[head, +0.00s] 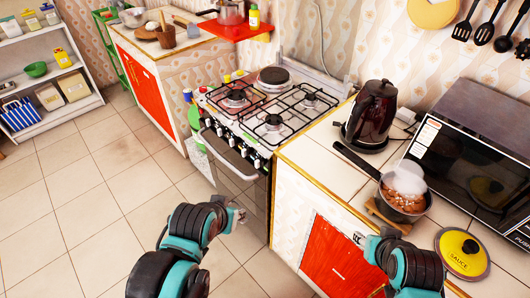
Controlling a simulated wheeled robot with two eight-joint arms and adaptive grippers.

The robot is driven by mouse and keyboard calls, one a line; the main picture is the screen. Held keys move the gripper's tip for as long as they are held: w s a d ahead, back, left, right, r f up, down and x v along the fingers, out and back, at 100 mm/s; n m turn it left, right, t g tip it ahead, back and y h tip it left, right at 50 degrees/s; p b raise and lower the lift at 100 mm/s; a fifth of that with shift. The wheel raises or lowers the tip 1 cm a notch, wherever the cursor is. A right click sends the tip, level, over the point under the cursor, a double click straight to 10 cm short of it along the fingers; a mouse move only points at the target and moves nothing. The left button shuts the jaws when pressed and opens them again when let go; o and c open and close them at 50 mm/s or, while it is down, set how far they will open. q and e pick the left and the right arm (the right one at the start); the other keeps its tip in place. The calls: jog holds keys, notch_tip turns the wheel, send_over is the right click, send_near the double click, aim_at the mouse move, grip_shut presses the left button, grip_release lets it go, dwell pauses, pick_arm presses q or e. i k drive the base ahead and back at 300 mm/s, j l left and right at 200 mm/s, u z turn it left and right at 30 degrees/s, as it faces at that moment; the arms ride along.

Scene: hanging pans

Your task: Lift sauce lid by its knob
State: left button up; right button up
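The yellow sauce lid (457,262) lies flat on the tiled counter at the lower right, with "SAUCE" written on it. Its black knob (470,246) points up and nothing touches it. My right gripper (362,239) is left of the lid, apart from it, near the counter's front edge. My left gripper (237,213) is over the floor in front of the stove, far from the lid. Both grippers show only small grey finger parts, so I cannot tell whether they are open.
A pan (402,197) with food and a whitish cloud above it sits on a wooden trivet (388,222) behind the lid. A microwave (465,165) and a dark kettle (371,115) stand behind. The stove (265,110) is left. Utensils (490,25) hang on the wall.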

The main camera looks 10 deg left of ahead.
aim_at(463, 254)
jog(key=k+z, duration=0.1)
jog(key=z, duration=1.55)
